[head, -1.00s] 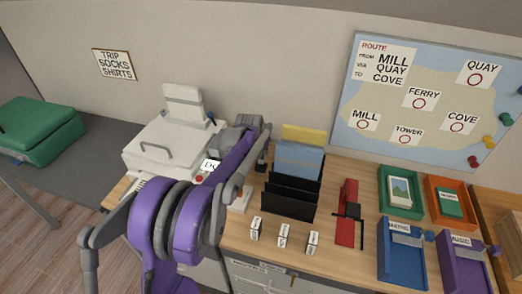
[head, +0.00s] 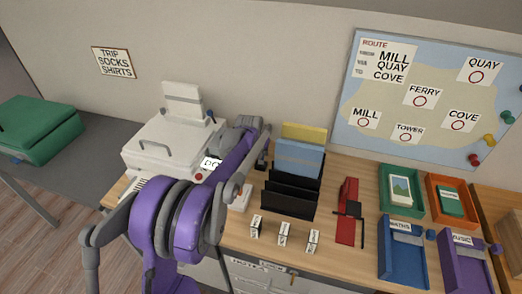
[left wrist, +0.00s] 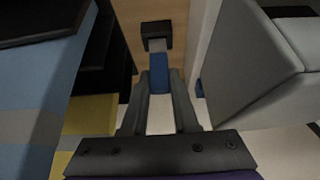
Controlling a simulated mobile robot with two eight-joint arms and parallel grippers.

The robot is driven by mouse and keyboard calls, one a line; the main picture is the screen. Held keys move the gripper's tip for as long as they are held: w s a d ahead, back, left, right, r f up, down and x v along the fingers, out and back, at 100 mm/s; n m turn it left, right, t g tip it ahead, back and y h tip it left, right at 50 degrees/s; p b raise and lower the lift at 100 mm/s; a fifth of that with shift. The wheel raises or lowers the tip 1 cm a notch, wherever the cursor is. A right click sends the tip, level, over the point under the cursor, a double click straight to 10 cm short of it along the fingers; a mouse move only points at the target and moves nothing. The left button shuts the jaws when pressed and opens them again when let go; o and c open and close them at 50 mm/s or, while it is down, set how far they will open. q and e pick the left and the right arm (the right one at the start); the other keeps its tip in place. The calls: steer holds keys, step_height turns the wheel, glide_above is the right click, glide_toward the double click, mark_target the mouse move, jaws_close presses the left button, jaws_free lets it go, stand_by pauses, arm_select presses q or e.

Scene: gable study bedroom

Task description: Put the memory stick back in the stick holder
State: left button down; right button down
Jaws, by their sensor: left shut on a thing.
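The memory stick (left wrist: 159,72) is blue with a pale metal plug and shows in the left wrist view. My left gripper (left wrist: 160,84) is shut on its blue body. The plug points at a small black block (left wrist: 157,28), apparently the stick holder, on the wooden desk. The plug's end meets the block's near edge in the picture; I cannot tell whether it is inside. In the head view my purple left arm reaches over the desk, with its dark gripper (head: 262,157) between the printer and the black rack. The stick is not discernible there. My right gripper is not in view.
A black rack (head: 290,197) with blue and yellow folders stands close beside the gripper. A white printer (head: 160,145) is on the other side. Several small labelled blocks, a red stapler-like tool (head: 347,210) and coloured trays (head: 402,250) occupy the desk.

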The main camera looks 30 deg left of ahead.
arm_select(q)
steer(key=shift+f+b, duration=0.7)
steer(key=shift+f, duration=0.5)
steer(key=c, duration=0.6)
jaws_free()
steer(key=p+v, duration=0.1)
steer(key=v, duration=1)
